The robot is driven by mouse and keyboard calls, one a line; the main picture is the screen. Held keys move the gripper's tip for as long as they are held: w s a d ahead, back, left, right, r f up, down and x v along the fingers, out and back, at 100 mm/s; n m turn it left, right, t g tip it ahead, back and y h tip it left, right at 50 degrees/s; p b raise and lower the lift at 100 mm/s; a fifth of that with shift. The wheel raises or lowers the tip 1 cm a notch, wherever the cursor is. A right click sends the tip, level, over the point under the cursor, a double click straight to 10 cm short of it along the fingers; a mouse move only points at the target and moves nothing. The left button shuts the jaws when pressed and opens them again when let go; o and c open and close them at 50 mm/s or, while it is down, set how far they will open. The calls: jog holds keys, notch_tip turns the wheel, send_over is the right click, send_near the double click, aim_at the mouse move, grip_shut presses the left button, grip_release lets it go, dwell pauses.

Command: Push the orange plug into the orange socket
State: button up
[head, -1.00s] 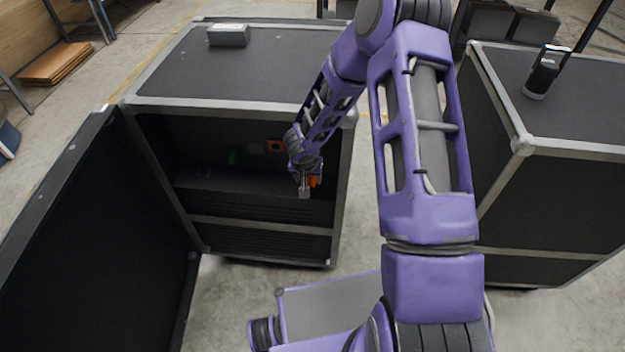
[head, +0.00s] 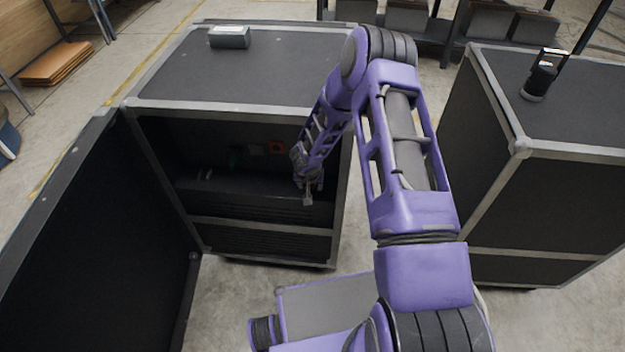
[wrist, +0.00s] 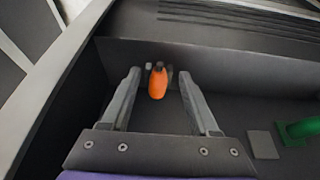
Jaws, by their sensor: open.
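The orange plug (wrist: 157,83) shows in the wrist view between the two fingertips, against the dark ledge inside the case. I cannot tell whether the fingers touch it. In the head view it is hidden behind my gripper. My gripper (head: 307,197) is open at the right side of the case's opening; its spread fingers also show in the wrist view (wrist: 159,79). The orange socket (head: 276,148) is on the dark back wall of the case, to the left of my wrist and above my gripper in the head view. The socket is not visible in the wrist view.
A green part (head: 235,157) and a grey square (head: 254,149) sit left of the socket. The case (head: 240,75) has its door (head: 95,235) swung open at the left. A second case (head: 560,190) stands at the right.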

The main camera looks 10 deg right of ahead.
jog(key=shift+x, duration=1.35)
jog(key=shift+r, duration=0.1)
grip_shut()
